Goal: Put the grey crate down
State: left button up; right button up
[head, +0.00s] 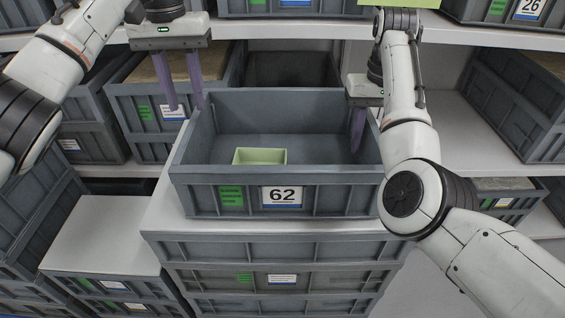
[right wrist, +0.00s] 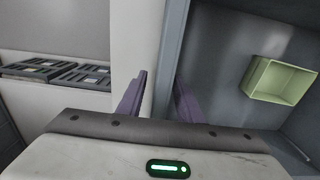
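The grey crate (head: 230,200), labelled 62, sits upright on the white top (head: 160,215) of a stack of crates; I see no clear gap beneath it. A pale green open box (head: 259,156) is inside it, also seen in the right wrist view (right wrist: 281,79). My left gripper (head: 185,106) is open, both fingers just outside the crate's left wall. My right gripper (head: 357,148) straddles the right wall, one finger inside the crate. The right wrist view shows its spread fingers (right wrist: 160,80) with a gap between the outer finger and the rim.
Shelves with similar grey crates stand behind (head: 155,115) and at the right (head: 515,105). A lower stack with a white top (head: 100,232) is at the left. Behind crate 62 is a dark crate (head: 290,68). Bare shelf (head: 455,130) shows right of my right arm.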

notch_tip(320, 180, up, 11)
jog(key=shift+r, duration=0.15)
dwell(0.6)
